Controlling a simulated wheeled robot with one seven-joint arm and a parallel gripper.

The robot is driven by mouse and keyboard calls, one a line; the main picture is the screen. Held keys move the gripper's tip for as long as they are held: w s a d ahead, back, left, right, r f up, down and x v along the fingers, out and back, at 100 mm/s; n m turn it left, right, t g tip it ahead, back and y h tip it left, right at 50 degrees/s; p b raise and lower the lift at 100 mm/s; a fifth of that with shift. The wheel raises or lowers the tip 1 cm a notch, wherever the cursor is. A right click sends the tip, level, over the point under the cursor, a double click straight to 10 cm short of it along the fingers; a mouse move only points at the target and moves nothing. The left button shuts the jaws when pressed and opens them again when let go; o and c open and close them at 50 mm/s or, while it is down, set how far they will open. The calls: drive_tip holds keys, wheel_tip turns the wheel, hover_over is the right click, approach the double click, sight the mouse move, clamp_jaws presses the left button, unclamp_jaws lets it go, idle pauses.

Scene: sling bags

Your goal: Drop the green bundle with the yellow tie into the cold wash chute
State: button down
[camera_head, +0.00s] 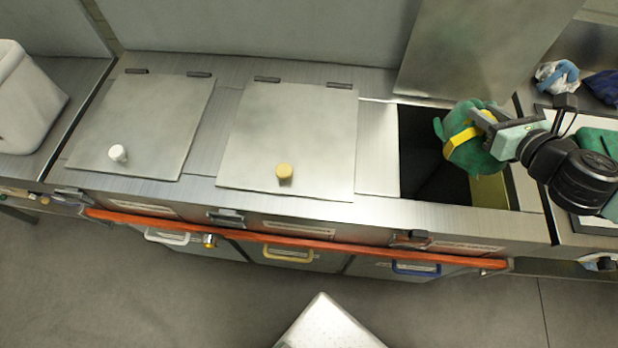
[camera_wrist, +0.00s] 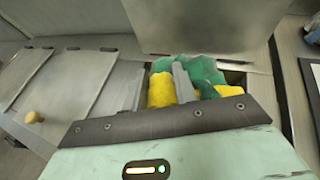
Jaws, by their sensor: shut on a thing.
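The green bundle with the yellow tie (camera_head: 470,155) is in my gripper (camera_head: 486,124), over the open right-hand chute (camera_head: 425,165). In the wrist view the green cloth and yellow tie (camera_wrist: 160,91) sit between and beyond the two fingers (camera_wrist: 160,86). The chute is a dark rectangular opening; its lid (camera_head: 480,45) is raised behind it. A blue handle (camera_head: 416,267) is on the front below this chute. The label by it is too small to read. The bundle hides part of the opening.
Two closed lids stand to the left, one with a white knob (camera_head: 118,153), one with a yellow knob (camera_head: 284,172). An orange rail (camera_head: 290,240) runs along the front. A pale bin (camera_head: 25,100) is far left. White-blue (camera_head: 557,76) and dark blue (camera_head: 603,86) cloths lie at the right.

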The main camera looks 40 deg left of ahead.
drive_tip(key=shift+f+b, duration=0.9)
drive_tip(key=shift+f, duration=0.7)
drive_tip(key=c, duration=1)
unclamp_jaws()
drive_tip(key=shift+c, duration=0.2)
drive_tip(key=shift+d, duration=0.15)
drive_tip(key=p+v, duration=0.2)
drive_tip(key=v, duration=1.5)
drive_tip(key=shift+s+p, duration=0.2)
drive_tip(key=shift+p, duration=0.2)
